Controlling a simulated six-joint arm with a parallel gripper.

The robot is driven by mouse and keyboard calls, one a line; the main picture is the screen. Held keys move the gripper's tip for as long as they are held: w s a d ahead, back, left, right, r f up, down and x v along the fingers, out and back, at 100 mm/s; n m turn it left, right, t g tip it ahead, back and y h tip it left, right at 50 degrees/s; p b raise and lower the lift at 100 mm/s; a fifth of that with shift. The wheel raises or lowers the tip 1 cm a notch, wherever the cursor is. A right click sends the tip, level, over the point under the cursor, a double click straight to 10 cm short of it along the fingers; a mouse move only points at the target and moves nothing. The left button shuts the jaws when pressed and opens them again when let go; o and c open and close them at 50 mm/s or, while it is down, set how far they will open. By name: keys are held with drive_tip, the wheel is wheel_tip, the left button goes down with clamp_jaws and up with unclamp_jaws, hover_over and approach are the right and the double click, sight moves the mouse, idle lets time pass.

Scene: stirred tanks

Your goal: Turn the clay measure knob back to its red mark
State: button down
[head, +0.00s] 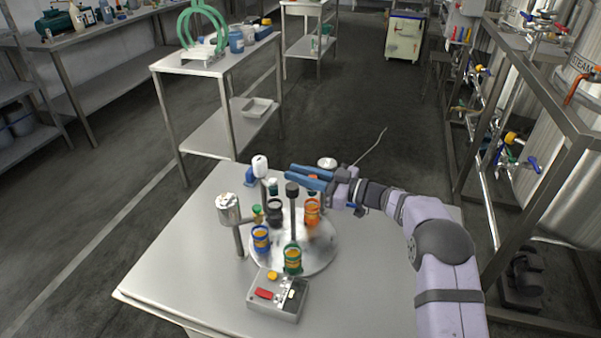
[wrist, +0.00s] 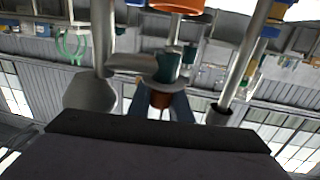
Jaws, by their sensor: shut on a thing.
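My gripper (head: 296,175) is level above the far part of the round metal plate, its blue fingers pointing left. In the wrist view the fingers (wrist: 160,108) are shut on a small brown clay-coloured knob (wrist: 160,97), which sits beneath a dark teal part (wrist: 167,66). The knob is hidden behind the fingers in the head view. No red mark can be made out in either view, so how the knob is turned cannot be told.
The round plate (head: 322,256) carries orange (head: 312,212), dark (head: 275,212), blue (head: 261,240) and green (head: 292,260) cups. Posts stand around it, one with a silver canister (head: 228,207). A control box (head: 278,295) is in front. The table's left front is clear.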

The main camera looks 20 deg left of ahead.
drive_tip(key=shift+s+n+g, duration=0.2)
drive_tip(key=shift+n+g, duration=0.3)
drive_tip(key=shift+g, duration=0.3)
drive_tip(key=shift+s+n+g+b, duration=0.1)
drive_tip(key=shift+n+g+b, duration=0.25)
drive_tip(key=shift+g, duration=0.15)
drive_tip(key=c, duration=1.9)
unclamp_jaws()
drive_tip(key=d, duration=0.7)
drive_tip(key=shift+d+b, duration=0.15)
drive_tip(key=shift+b, duration=0.2)
